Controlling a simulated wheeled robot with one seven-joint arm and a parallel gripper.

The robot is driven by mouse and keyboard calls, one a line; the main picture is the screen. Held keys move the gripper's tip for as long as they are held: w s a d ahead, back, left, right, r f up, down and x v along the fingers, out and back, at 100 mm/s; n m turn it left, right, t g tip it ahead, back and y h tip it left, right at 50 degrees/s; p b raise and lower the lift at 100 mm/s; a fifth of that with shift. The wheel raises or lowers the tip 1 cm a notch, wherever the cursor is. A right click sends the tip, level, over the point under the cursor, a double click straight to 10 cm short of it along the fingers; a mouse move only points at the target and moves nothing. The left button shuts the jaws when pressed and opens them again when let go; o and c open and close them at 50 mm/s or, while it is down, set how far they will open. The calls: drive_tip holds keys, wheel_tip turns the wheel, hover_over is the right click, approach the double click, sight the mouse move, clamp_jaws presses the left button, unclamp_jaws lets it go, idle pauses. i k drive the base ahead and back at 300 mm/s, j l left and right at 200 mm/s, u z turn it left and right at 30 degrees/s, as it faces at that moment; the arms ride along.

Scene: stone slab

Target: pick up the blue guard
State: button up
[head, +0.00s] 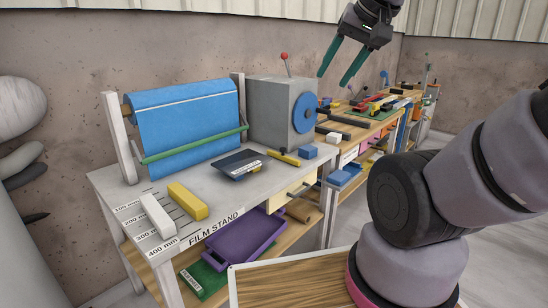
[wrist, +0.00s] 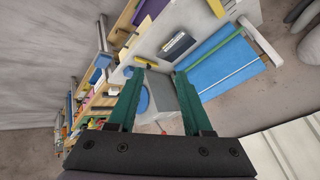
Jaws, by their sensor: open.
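I cannot tell for sure which blue thing is the guard. A small blue block (head: 307,151) lies on the right end of the film stand's top. A round blue disc (head: 304,113) is on the right face of a grey box; it also shows between my fingers in the wrist view (wrist: 143,101). My gripper (head: 334,81) is open and empty, with two green fingers. It is high in the air, above and right of the grey box. In the wrist view my gripper (wrist: 160,75) points down over the grey box, touching nothing.
The grey box (head: 268,112) has a red-knobbed lever on top. A blue film roll (head: 188,120) stands left of it. White and yellow blocks (head: 188,201) and a dark plate (head: 238,164) lie on the stand (head: 140,193). A cluttered wooden bench (head: 345,130) extends behind right.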

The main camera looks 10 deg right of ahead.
sight(307, 152)
drive_tip(key=i+l, duration=1.15)
drive_tip(key=i, duration=0.1)
